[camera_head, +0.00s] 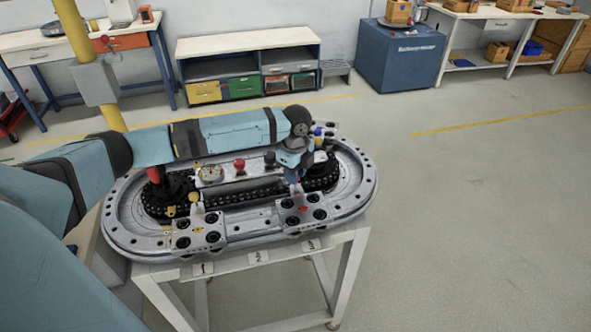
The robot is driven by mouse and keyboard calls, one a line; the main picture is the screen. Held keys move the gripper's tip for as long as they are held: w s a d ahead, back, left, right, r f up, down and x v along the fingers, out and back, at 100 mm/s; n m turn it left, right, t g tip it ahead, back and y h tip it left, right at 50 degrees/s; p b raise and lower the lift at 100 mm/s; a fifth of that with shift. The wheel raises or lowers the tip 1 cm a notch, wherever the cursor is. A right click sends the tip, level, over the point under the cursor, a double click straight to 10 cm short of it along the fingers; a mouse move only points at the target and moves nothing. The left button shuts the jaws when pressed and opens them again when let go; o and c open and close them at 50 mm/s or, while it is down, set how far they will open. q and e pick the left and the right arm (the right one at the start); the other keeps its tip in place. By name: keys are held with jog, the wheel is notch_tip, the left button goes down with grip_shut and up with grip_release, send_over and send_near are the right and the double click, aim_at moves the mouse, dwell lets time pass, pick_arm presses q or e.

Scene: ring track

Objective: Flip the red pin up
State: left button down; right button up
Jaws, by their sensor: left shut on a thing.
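The ring track (255,238) is a grey oval on a white-framed stand. My left arm reaches across it from the left. My left gripper (294,187) points down over the front right carriage (291,222), shut on the red pin, which the fingers mostly hide. A red patch (303,209) shows on the carriage just below the fingertips. I cannot tell the pin's tilt. The front left carriage (186,241) has a pin with a yellow part (194,197). A blue-topped pin (318,132) shows at the back right, beside my wrist. My right gripper is not in view.
A panel with a gauge (211,173) and a red button (239,165) stands inside the ring, below my forearm. A yellow post (90,60) stands behind at the left. Workbenches and a blue cabinet (400,58) line the back. The floor at the right is clear.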

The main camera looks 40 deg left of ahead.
pick_arm(q)
jog(key=shift+w+r, duration=0.1)
jog(key=shift+r, duration=0.05)
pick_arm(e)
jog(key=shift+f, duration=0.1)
pick_arm(q)
jog(key=c, duration=0.9)
grip_release()
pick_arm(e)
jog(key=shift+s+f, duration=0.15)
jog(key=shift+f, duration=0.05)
pick_arm(q)
jog(key=shift+r, duration=0.1)
notch_tip(320, 180, up, 14)
jog(key=shift+f+b, duration=0.1)
jog(key=shift+b, duration=0.2)
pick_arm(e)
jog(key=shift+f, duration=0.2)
pick_arm(q)
jog(key=shift+f, duration=0.1)
